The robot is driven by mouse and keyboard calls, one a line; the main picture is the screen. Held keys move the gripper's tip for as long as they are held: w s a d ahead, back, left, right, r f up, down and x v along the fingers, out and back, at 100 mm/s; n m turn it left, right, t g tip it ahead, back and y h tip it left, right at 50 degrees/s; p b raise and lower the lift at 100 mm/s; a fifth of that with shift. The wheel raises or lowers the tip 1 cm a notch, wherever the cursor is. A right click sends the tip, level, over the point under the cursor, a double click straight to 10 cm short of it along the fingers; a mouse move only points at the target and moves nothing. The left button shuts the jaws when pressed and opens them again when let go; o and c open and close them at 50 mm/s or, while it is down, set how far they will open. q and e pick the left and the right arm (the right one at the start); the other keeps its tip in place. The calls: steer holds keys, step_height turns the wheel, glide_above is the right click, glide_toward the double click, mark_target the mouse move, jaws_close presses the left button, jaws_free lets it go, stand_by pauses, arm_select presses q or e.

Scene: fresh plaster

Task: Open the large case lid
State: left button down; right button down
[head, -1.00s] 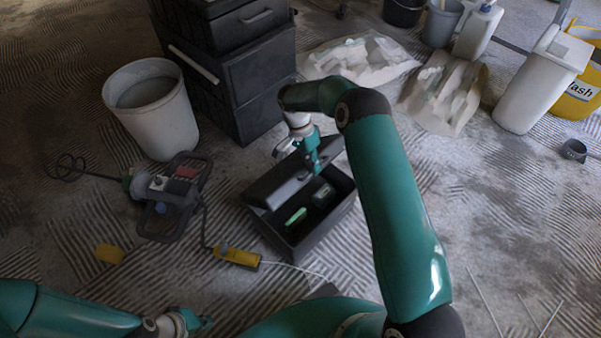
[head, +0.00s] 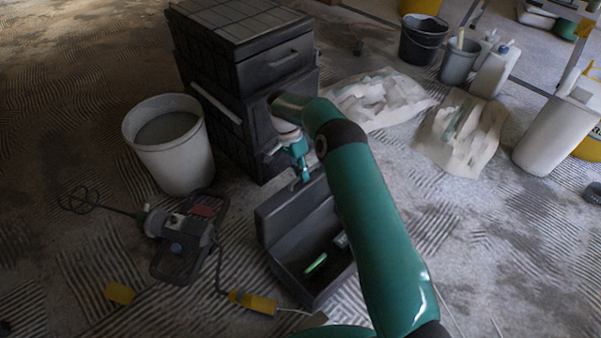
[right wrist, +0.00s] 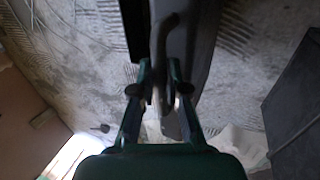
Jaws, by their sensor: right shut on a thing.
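The large dark case (head: 318,290) stands on the floor in the middle of the head view. Its lid (head: 283,215) is raised and stands steeply along the far side, so the inside shows. A green-handled tool (head: 316,263) lies within. My right gripper (head: 303,178) is at the lid's top edge. In the right wrist view its fingers (right wrist: 160,90) are shut on the dark lid handle (right wrist: 165,50). My right arm hides the case's right part. My left gripper is out of view.
A black drawer stack (head: 248,90) stands close behind the lid. A white bucket (head: 172,160) and a mixer (head: 185,235) are to the left.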

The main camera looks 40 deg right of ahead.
steer(key=shift+f, duration=0.35)
steer(key=c, duration=1.4)
jaws_free()
steer(key=shift+w+f, duration=0.1)
steer(key=shift+c, duration=0.2)
steer(key=shift+r, duration=0.2)
steer(key=shift+r, duration=0.1)
steer(key=v, duration=0.7)
